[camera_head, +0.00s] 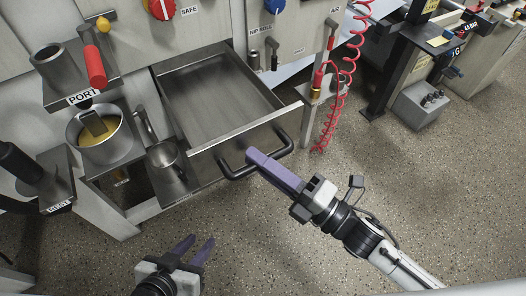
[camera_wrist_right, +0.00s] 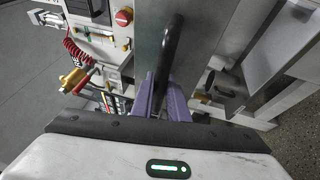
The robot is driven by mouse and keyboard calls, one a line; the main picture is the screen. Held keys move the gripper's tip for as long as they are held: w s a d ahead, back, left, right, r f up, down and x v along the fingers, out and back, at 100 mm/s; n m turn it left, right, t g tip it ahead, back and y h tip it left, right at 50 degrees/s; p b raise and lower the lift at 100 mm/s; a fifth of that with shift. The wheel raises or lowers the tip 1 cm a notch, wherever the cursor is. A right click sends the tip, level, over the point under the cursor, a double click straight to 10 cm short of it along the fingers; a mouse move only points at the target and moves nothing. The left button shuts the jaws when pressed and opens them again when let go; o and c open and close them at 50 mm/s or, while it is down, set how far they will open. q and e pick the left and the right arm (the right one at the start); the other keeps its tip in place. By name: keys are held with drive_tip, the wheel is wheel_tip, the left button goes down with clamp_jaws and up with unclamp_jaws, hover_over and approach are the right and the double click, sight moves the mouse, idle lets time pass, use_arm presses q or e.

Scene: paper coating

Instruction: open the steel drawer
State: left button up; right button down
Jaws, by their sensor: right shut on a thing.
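The steel drawer (camera_head: 210,98) stands pulled out from the cabinet in the head view, and its inside looks empty. A black bar handle (camera_head: 238,171) runs along its front. My right gripper (camera_head: 252,156), with purple fingers, is shut on this handle near its middle. The handle (camera_wrist_right: 173,50) also shows in the right wrist view, between the purple fingers (camera_wrist_right: 162,100). My left gripper (camera_head: 195,245) is low in the head view, open and empty, away from the drawer.
A pot with yellow liquid (camera_head: 88,150) and a small steel cup (camera_head: 163,157) stand left of the drawer. A red-handled valve (camera_head: 95,66) is above the pot. A coiled red hose (camera_head: 348,75) hangs at right. The speckled floor in front is clear.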

drive_tip(key=c, duration=1.7)
unclamp_jaws()
drive_tip(key=shift+c, duration=0.2)
drive_tip(key=shift+d, duration=0.1)
drive_tip(key=v, duration=1)
drive_tip(key=shift+d, duration=0.1)
